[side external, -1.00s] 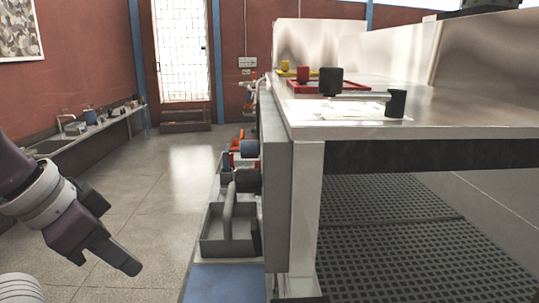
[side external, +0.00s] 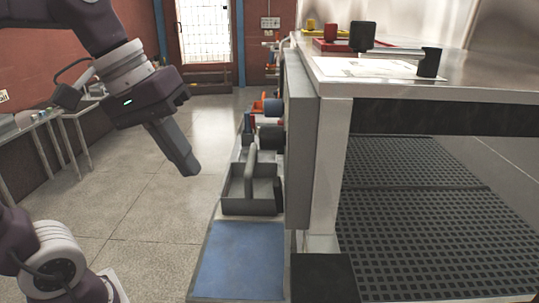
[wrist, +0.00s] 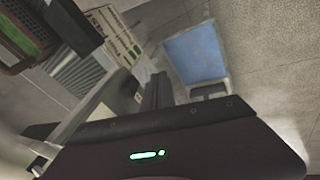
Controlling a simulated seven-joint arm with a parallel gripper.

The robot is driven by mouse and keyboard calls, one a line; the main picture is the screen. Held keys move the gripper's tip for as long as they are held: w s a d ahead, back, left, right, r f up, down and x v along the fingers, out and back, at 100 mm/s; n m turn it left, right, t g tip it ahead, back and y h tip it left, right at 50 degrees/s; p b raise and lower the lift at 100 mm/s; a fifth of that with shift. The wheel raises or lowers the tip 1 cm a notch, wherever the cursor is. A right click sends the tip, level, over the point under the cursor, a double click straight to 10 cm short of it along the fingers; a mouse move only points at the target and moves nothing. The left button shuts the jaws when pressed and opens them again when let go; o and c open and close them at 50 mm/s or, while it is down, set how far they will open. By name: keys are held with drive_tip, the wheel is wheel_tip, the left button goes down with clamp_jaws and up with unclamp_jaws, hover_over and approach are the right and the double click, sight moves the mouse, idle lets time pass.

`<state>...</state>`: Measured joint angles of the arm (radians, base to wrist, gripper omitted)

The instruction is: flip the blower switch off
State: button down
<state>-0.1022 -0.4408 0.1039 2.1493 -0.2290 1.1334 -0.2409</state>
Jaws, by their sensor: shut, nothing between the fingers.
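I cannot pick out the blower switch in either view. My gripper (side external: 186,168) is shut and empty, pointing down and slightly right in the side view. It hangs in free air over the floor, left of the grey tote and the workbench, touching nothing visible. In the wrist view its closed fingers (wrist: 157,90) stick up above the dark gripper body. A pale panel with dark markings (wrist: 113,32) shows up and left of the fingers there; I cannot make out a switch on it.
Open floor lies left of the tote.

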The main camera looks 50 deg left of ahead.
sight(278, 195)
drive_tip(key=w+r+n, duration=0.1)
drive_tip(key=w+r+n+h, duration=0.1)
drive_tip(key=w, duration=0.1)
drive_tip(key=w+a+r+n, duration=0.1)
drive_tip(key=shift+w+r, duration=0.1)
drive_tip(key=shift+w, duration=0.2)
drive_tip(key=w+d+f, duration=0.5)
drive_tip(key=f, duration=0.3)
drive_tip(key=shift+w+d+f, duration=0.25)
drive_tip(key=shift+w+d, duration=0.15)
